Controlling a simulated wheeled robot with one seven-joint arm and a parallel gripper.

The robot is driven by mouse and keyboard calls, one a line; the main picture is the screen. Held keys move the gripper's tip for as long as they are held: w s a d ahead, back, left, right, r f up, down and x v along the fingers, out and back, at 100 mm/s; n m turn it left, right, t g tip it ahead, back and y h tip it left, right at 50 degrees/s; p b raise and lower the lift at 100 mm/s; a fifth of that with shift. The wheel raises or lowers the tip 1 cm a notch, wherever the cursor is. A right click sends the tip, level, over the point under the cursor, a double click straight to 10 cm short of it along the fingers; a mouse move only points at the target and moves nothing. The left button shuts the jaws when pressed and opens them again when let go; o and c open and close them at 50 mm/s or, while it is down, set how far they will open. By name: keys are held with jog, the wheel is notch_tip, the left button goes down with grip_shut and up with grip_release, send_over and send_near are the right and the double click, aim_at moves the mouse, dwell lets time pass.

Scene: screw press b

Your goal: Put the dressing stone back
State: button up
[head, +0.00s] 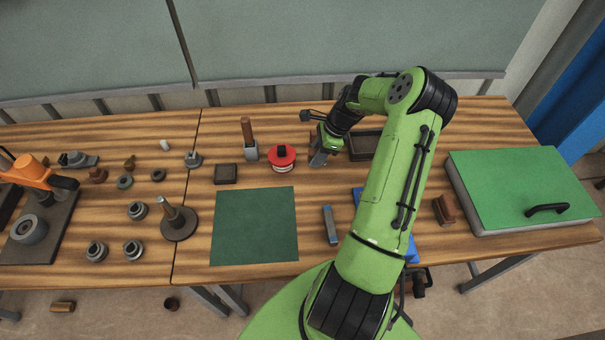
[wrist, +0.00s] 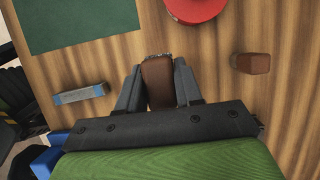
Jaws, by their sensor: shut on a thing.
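My gripper (head: 322,156) is over the back of the bench, right of the red-topped pot (head: 282,158). In the wrist view it is shut on a brown block (wrist: 158,82) with a speckled grey far edge. I cannot tell for certain whether this block is the dressing stone. The block's underside is hidden, and I cannot tell its height above the wood. A slim grey-blue bar (head: 330,225) lies right of the green mat (head: 253,225); it also shows in the wrist view (wrist: 80,94).
A dark tray (head: 362,150) lies partly behind my arm. A small brown block (wrist: 250,63) lies on bare wood. A brown piece (head: 445,210) lies left of the green-lidded case (head: 520,185). A hammer (head: 248,140) stands upright. Several metal parts crowd the left bench.

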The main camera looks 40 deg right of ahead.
aim_at(311, 177)
notch_tip(311, 177, down, 8)
jog(key=shift+d+r, duration=0.1)
jog(key=shift+r, duration=0.1)
jog(key=shift+f, duration=0.2)
jog(key=o, duration=1.1)
jog(key=shift+r, duration=0.1)
